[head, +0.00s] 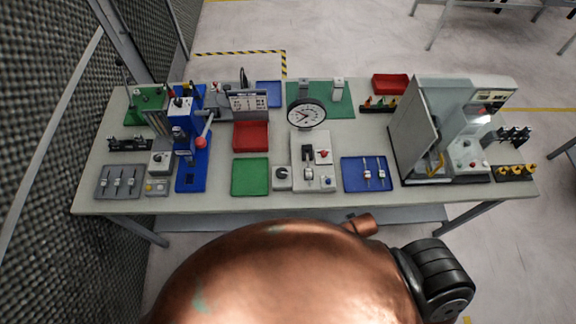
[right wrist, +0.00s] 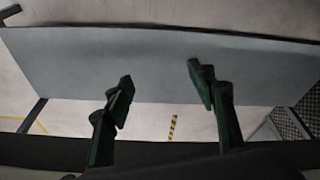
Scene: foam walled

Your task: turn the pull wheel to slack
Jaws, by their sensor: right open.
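A pull-test fixture (head: 310,180) with a grey base stands mid-bench in the head view, below a round white dial gauge (head: 306,115). A small grey box with a dark round knob (head: 282,173) sits at its left side. I cannot tell for certain whether this knob is the pull wheel. The fixture also carries a red knob (head: 323,154). My right gripper (right wrist: 160,85) shows in the right wrist view, its two green fingers wide apart and empty, in front of a plain grey panel (right wrist: 160,60). My left gripper is not seen.
The bench (head: 220,205) is crowded. A blue press (head: 187,130) stands left and a tall grey machine (head: 440,130) right. A green tray (head: 251,177) and a blue tray (head: 368,173) flank the fixture. My copper-coloured body fills the front of the head view.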

